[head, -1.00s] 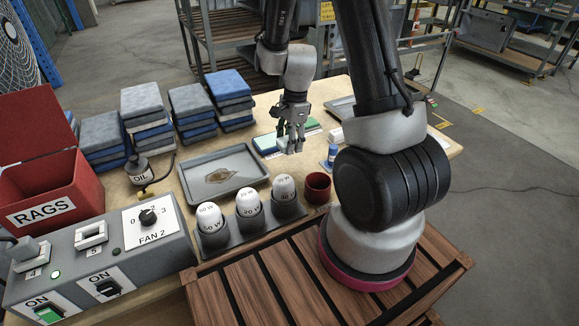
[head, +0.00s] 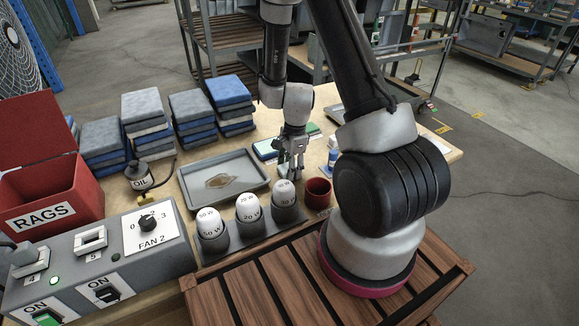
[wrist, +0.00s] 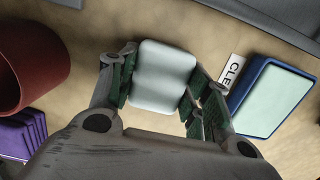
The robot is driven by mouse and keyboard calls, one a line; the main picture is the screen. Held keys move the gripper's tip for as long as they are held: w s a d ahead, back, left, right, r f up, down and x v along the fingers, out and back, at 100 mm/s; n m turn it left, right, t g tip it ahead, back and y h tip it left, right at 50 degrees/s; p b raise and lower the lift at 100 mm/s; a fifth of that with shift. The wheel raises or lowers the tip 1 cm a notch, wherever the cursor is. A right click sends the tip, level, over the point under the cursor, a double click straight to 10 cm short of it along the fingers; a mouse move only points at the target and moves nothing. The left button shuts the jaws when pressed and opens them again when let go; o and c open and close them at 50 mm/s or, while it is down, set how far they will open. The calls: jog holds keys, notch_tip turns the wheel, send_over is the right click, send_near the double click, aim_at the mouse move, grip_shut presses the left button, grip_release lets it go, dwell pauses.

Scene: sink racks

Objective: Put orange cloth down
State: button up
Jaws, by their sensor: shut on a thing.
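My gripper (head: 291,166) is low over the workbench, behind the row of bulbs and left of the white and blue bottle. The wrist view shows my gripper (wrist: 160,90) with its two green-padded fingers on either side of a pale grey-white, round-cornered block (wrist: 161,75), shut on it. I cannot tell whether this block touches the bench. No orange cloth shows in either view; the held thing looks pale, not orange.
A dark red cup (head: 318,192) stands close by, also in the wrist view (wrist: 30,60). A blue-edged pale green pad (wrist: 275,97) and a white label (wrist: 232,75) lie to the right. Bulbs (head: 248,207), a grey tray (head: 255,166) and a RAGS bin (head: 55,215) are nearby.

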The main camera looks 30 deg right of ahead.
jog(key=shift+s+f, duration=0.15)
jog(key=shift+f, duration=0.15)
jog(key=shift+c, duration=0.3)
jog(key=o, duration=1.1)
jog(key=shift+f, duration=0.15)
jog(key=s+r+n+t, duration=0.25)
jog(key=r+n, duration=0.45)
jog(key=r, duration=1.7)
jog(key=s+r+n, duration=0.3)
jog(key=s+r, duration=0.1)
jog(key=s, duration=0.1)
jog(key=s+d+r+n+t+h, duration=0.1)
jog(key=s+r+n, duration=0.3)
jog(key=s+r, duration=0.1)
jog(key=s+r+n, duration=0.4)
jog(key=s+r, duration=0.1)
jog(key=s, duration=0.2)
jog(key=shift+d+t, duration=0.25)
jog(key=shift+t, duration=0.1)
